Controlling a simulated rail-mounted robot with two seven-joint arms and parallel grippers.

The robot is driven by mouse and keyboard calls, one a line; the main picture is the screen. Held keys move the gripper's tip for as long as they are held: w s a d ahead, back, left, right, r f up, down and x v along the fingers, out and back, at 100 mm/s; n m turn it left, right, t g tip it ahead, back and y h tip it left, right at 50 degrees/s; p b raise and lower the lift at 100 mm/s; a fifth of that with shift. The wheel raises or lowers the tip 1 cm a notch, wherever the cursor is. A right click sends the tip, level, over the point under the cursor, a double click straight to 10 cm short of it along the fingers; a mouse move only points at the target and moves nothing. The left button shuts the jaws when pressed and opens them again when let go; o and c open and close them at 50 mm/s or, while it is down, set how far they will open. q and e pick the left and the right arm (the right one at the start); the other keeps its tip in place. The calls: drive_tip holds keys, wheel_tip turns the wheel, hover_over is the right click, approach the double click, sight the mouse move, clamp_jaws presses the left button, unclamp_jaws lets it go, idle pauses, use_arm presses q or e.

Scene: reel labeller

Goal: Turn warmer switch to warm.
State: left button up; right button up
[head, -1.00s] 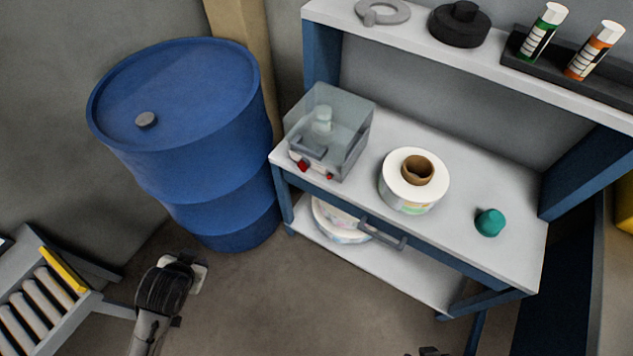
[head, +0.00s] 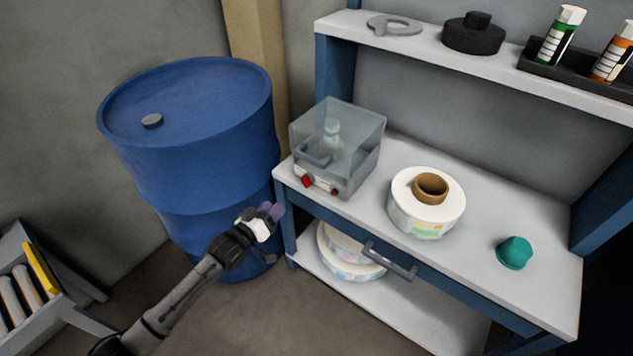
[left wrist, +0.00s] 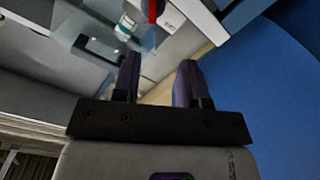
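The warmer (head: 345,152) is a clear box on a pale base, with a bottle inside, at the left end of the bench. Its front carries a red switch (head: 307,181) and a smaller red part (head: 334,192). The red switch (left wrist: 155,10) also shows at the top edge of the left wrist view, partly cut off. My left gripper (head: 273,211) is below and left of the switch, apart from it, in front of the blue drum. In the left wrist view its two fingers (left wrist: 160,67) stand apart with nothing between them. My right gripper is out of view.
A blue drum (head: 190,115) stands left of the bench (head: 470,225). A label reel (head: 405,212) and a teal object (head: 515,253) sit on the bench top. A drawer handle (head: 390,260) sticks out in front. More reels (head: 340,258) lie on the lower shelf.

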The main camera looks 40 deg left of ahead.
sight(302, 180)
use_arm(q)
drive_tip(key=shift+n+t, duration=0.3)
drive_tip(key=shift+n, duration=0.3)
drive_tip(key=w+b, duration=0.1)
drive_tip(key=w, duration=0.3)
drive_tip(key=w+b, duration=0.2)
drive_tip(key=w, duration=0.2)
drive_tip(key=w+b, duration=0.2)
drive_tip(key=w, duration=0.2)
drive_tip(key=shift+w+d+r, duration=0.1)
drive_tip(key=shift+d+r, duration=0.1)
drive_tip(key=shift+r, duration=0.1)
drive_tip(key=shift+w+r+b, duration=0.1)
drive_tip(key=shift+w+b, duration=0.45)
drive_tip(key=shift+w, duration=0.25)
drive_tip(key=shift+c, duration=0.3)
clamp_jaws()
